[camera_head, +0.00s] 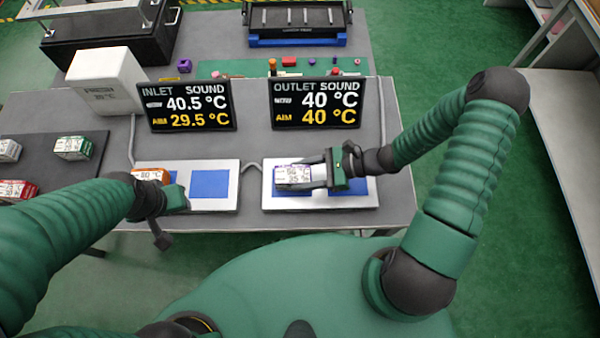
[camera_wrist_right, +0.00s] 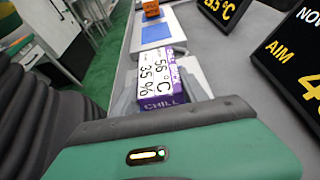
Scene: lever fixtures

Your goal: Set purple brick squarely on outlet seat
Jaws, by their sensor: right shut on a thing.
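The purple brick (camera_head: 293,178), with a white printed top, is at the left blue square of the outlet plate (camera_head: 320,204). My right gripper (camera_head: 322,173) is shut on it from the right. In the right wrist view the brick (camera_wrist_right: 165,80) shows its purple "CHILL" side and "56 °C 35 %" label. It covers most of the seat beneath, so I cannot tell whether it rests there or hovers slightly. The right blue seat (camera_head: 348,188) is partly under my gripper. My left gripper (camera_head: 178,197) is by the inlet plate, beside an orange brick (camera_head: 152,175); its fingers are hidden.
The inlet display (camera_head: 187,105) reads 40.5 °C, aim 29.5; the outlet display (camera_head: 315,103) reads 40 °C, aim 40. The inlet plate's right blue seat (camera_head: 210,184) is bare. Green and red bricks (camera_head: 73,147) (camera_head: 18,191) lie on a dark mat at left.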

